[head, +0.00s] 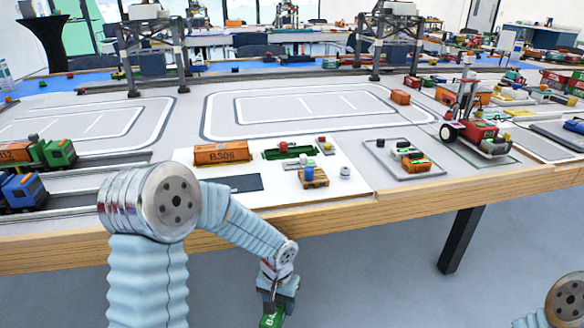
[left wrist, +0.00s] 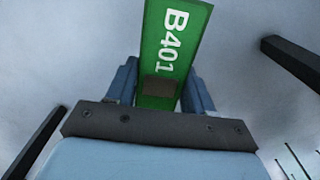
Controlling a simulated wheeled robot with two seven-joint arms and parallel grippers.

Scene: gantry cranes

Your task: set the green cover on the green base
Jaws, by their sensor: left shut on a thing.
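The green cover (left wrist: 178,22), marked "B401", is held between the two fingers of my left gripper (left wrist: 160,88) in the left wrist view. In the head view my left gripper (head: 273,305) hangs low in front of the table, off its front edge, and only a little of the cover shows at the bottom of the picture. The green base (head: 272,155) lies low on the white mat on the table, up from the gripper in the picture. A small red thing (head: 283,147) shows at it. My right gripper is out of view.
An orange box (head: 221,153) marked "B306" stands left of the base. A small wooden pallet (head: 313,180) with a blue thing is in front. A grey tray (head: 391,172) with small parts lies to the right. The table's wooden front edge (head: 350,213) lies between gripper and base.

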